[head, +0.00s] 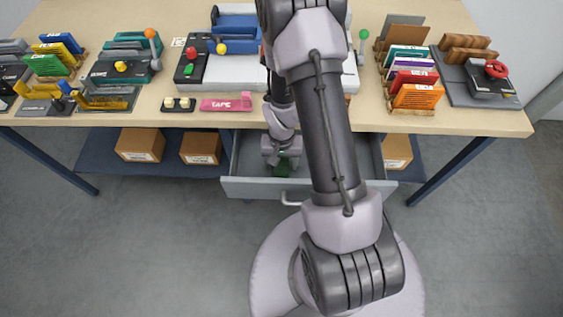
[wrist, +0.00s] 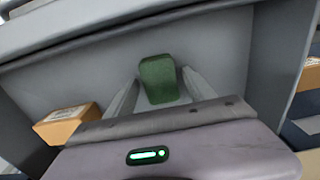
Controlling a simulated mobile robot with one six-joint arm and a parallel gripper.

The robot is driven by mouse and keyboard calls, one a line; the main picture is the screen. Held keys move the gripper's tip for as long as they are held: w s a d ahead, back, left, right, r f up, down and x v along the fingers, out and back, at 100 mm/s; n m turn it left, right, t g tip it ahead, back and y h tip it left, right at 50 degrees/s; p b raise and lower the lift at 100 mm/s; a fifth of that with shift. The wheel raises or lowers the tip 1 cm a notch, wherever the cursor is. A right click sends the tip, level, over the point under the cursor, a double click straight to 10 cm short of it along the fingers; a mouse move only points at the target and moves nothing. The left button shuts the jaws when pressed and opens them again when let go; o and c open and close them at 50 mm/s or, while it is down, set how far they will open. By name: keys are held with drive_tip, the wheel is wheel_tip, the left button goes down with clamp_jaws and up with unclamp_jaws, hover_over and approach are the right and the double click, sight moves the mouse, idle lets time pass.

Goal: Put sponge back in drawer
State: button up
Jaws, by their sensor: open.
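The sponge is the green block (head: 283,169), seen inside the open grey drawer (head: 248,188) under the workbench. In the wrist view the sponge (wrist: 159,78) lies against the drawer's grey floor (wrist: 215,50). My gripper (head: 279,160) reaches down into the drawer, partly hidden behind my arm in the head view. In the wrist view its two fingers (wrist: 160,86) are apart, one on each side of the sponge, with gaps showing. I cannot tell whether the sponge touches the floor or the fingers.
The workbench (head: 445,122) stands above the drawer, carrying a pink tape block (head: 227,103), coloured folders (head: 414,82) and several switch boxes. Cardboard boxes (head: 141,145) sit on the blue lower shelf beside the drawer. The drawer's front handle (head: 290,200) faces me. Floor at left is clear.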

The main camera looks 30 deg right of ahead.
wheel_tip(320, 180, up, 12)
drive_tip(key=p, duration=0.5)
wheel_tip(320, 180, up, 15)
drive_tip(key=t, duration=0.2)
hover_over(281, 164)
drive_tip(key=a, duration=0.5)
drive_tip(key=s+a+r+n+t+y, duration=0.1)
drive_tip(key=s+a+r, duration=0.3)
drive_tip(key=r, duration=0.4)
drive_tip(key=s+a+r+n+t+y, duration=0.1)
drive_tip(key=s+a+r+t, duration=0.1)
drive_tip(key=s+a+r, duration=0.3)
wheel_tip(281, 164, up, 3)
drive_tip(key=shift+s+a+f+t+b, duration=0.15)
drive_tip(key=shift+s+a+t+b, duration=0.2)
drive_tip(key=shift+s, duration=0.9)
